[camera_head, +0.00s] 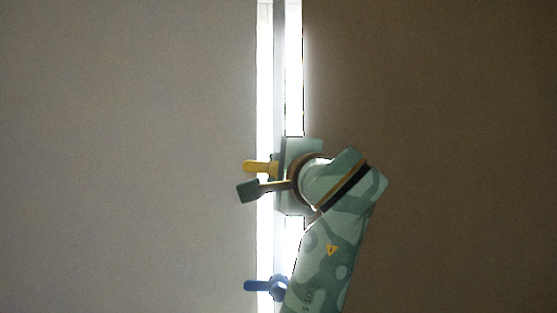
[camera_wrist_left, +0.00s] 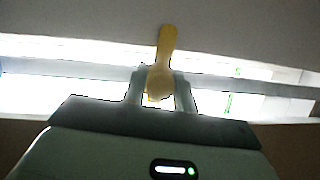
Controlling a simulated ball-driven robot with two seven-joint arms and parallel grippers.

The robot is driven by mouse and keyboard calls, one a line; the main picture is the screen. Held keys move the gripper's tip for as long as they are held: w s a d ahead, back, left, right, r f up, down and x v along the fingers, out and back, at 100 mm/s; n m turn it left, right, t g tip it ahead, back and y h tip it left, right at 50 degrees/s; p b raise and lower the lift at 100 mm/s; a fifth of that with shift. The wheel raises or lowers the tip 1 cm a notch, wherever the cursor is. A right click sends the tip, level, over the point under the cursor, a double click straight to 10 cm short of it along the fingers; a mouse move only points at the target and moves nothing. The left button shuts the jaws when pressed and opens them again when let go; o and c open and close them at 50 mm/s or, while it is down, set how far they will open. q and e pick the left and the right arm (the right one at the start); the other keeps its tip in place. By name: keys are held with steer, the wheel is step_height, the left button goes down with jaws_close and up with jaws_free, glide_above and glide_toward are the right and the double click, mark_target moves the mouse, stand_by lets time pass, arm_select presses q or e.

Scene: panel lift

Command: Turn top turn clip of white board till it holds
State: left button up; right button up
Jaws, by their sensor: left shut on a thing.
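The white board (camera_head: 125,150) looks pale grey and fills the left of the head view. The yellow top turn clip (camera_head: 260,167) points left, and its tip overlaps the board's edge in the picture. My left gripper (camera_wrist_left: 159,92) is shut on the yellow clip; in the left wrist view its two fingers stand on either side of the clip's hub, and the clip's arm (camera_wrist_left: 166,45) reaches up towards the pale panel. In the head view my gripper hides the clip's hub. I cannot tell whether the clip touches the board. My right gripper is not in view.
A blue turn clip (camera_head: 265,286) sits lower on the same narrow upright post (camera_head: 280,60), also pointing left. Bright gaps show beside the post. A brown panel (camera_head: 470,160) fills the right side, behind my left arm.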

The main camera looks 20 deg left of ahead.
arm_select(q)
steer(key=shift+n+p, duration=0.45)
steer(key=shift+n, duration=0.15)
steer(key=shift+f+g, duration=0.1)
steer(key=shift+g, duration=0.2)
steer(key=o, duration=0.7)
steer(key=shift+a, duration=0.1)
steer(key=shift+s, duration=0.1)
steer(key=shift+s+d, duration=0.3)
steer(key=shift+d, duration=0.05)
steer(key=p+v, duration=0.3)
steer(key=v, duration=1.2)
steer(key=shift+s, duration=0.25)
